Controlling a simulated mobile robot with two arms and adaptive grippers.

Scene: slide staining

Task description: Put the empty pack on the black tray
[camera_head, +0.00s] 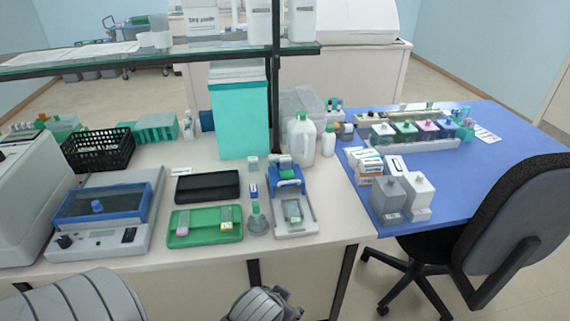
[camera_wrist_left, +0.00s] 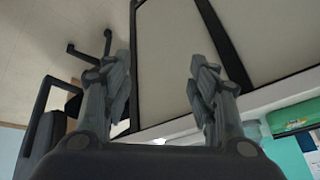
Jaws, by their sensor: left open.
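A flat black tray (camera_head: 207,186) lies on the white bench, behind a green tray (camera_head: 205,226). I cannot tell which pack is empty. My left gripper (camera_wrist_left: 160,85) is open in the left wrist view, with nothing between its fingers. It is below and in front of the bench edge, apart from the trays. A grey part of my arm shows at the bottom of the head view. My right gripper is not in view.
A blue-topped device (camera_head: 100,205) stands left of the trays. A small flask (camera_head: 257,220) and a balance-like device (camera_head: 292,212) stand to the right. A glass shelf (camera_head: 160,60) on a dark post hangs over the bench. A chair (camera_head: 515,225) stands at right.

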